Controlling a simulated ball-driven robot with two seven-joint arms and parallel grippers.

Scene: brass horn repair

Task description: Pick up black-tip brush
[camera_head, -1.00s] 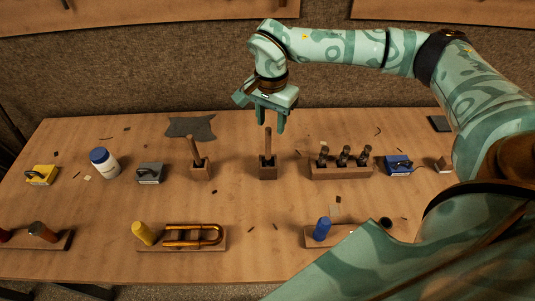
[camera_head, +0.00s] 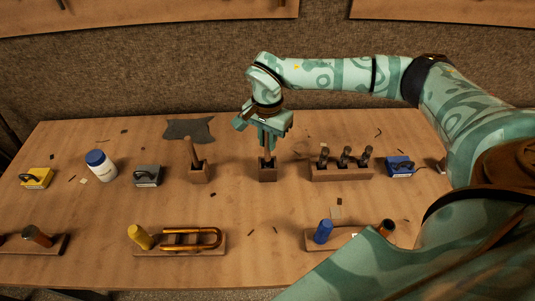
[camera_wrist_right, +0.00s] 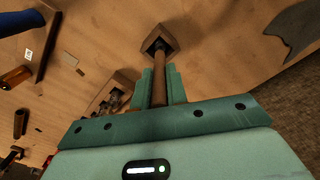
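Two brush-like wooden handles stand upright in small wooden blocks on the table; their lower ends are hidden, so I cannot see a black tip. One handle (camera_wrist_right: 159,82) is in the middle block (camera_head: 267,174). The other handle (camera_head: 192,153) is in the block to its left (camera_head: 200,174). My right gripper (camera_head: 268,147) is above the middle block, pointing down. In the right wrist view its fingers (camera_wrist_right: 160,86) lie close on both sides of the middle handle and appear shut on it. My left gripper is not in view.
A rack with several dark-topped tools (camera_head: 342,173) and a blue device (camera_head: 399,167) stand right of the middle block. A grey device (camera_head: 148,176), white jar (camera_head: 101,167) and yellow device (camera_head: 37,178) stand left. A brass slide (camera_head: 190,238) lies in front.

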